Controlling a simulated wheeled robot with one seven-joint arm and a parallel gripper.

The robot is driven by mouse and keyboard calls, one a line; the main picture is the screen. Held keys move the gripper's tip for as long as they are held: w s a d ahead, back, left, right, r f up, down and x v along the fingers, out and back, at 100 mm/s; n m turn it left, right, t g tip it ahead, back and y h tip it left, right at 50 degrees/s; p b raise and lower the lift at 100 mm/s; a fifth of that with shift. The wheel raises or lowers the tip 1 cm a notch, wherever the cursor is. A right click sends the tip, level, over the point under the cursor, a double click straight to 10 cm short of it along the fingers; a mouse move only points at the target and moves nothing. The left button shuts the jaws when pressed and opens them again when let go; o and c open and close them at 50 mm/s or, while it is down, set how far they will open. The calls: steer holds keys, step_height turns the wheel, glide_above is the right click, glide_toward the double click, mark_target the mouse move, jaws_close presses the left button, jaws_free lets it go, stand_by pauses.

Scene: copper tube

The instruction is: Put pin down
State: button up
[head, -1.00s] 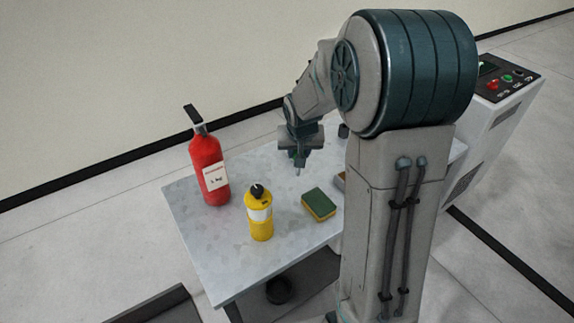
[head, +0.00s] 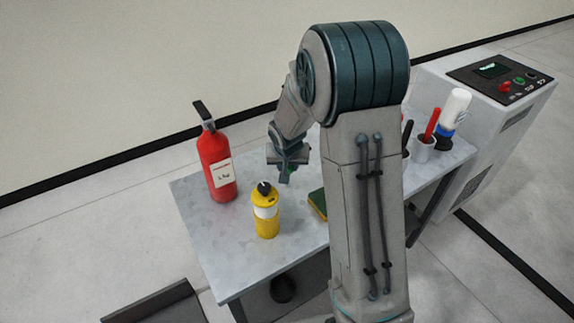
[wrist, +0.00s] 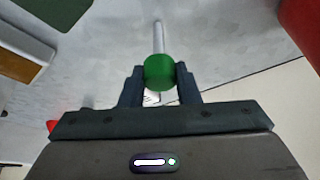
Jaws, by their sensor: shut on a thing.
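The pin shows in the wrist view as a round green head (wrist: 160,72) with a thin pale metal shaft pointing away from me. My gripper (wrist: 160,84) is shut on the green head, a dark finger on each side. In the head view my gripper (head: 287,170) hangs over the back part of the grey table (head: 222,262), behind the yellow canister. The pin is too small and dark to make out clearly there. How far the shaft tip is from the tabletop I cannot tell.
A red extinguisher (head: 217,172) stands left of my gripper, and a yellow canister (head: 265,218) stands in front. A green and yellow sponge (head: 317,205) is partly hidden by my arm. Cups and a white bottle (head: 456,108) stand at the right end. Bare tabletop lies between extinguisher and gripper.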

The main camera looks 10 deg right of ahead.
steer(key=shift+f, duration=0.15)
steer(key=o, duration=1)
steer(key=shift+s+r, duration=0.1)
steer(key=shift+r, duration=0.45)
steer(key=v, duration=1.1)
steer(key=s+r+n+g, duration=0.1)
steer(key=s+r, duration=0.1)
steer(key=s, duration=0.9)
steer(key=s+r+n+y, duration=0.1)
steer(key=s+r, duration=0.1)
steer(key=s, duration=1)
steer(key=shift+d+r+g, duration=0.3)
steer(key=shift+d+g, duration=0.1)
